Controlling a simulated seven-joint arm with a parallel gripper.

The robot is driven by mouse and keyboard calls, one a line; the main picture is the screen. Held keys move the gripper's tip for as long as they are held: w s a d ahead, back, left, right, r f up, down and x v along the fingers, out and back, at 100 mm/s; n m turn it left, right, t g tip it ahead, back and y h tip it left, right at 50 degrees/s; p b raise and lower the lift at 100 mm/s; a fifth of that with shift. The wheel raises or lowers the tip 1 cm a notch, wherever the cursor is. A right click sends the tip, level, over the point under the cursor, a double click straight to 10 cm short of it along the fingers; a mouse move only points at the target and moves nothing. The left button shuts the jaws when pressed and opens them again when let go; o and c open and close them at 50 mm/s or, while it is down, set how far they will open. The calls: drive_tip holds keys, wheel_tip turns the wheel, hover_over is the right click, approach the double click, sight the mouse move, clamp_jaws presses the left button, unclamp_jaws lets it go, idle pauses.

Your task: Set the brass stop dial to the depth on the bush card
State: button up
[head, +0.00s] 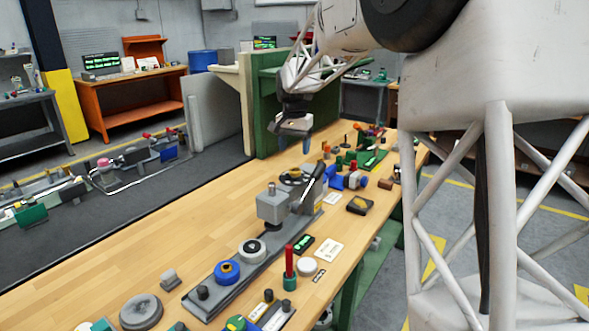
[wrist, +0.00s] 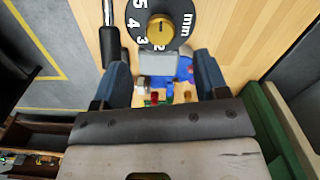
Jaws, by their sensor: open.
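The brass stop dial (wrist: 160,31) is a round brass knob on a black disc with white numbers, including 3, 4 and 5, and "mm". My gripper (head: 294,144) is open and empty, above and beyond the dial in the head view. In the wrist view my gripper (wrist: 163,68) has its blue fingers spread wide, with the dial ahead of them and not between them. The dial setting is too small to read surely. A white card (head: 328,250) lies right of the fixture; its writing is unreadable.
A black-handled lever (head: 312,181) rises beside the dial. Another white card (head: 332,199), a dark box (head: 359,204) and a red-handled tool (head: 289,265) stand nearby. Several small parts crowd the bench's far end. The bench's left middle is clear.

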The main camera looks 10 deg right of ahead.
sight(295, 170)
drive_tip(key=shift+f, duration=3.85)
drive_tip(key=c, duration=0.9)
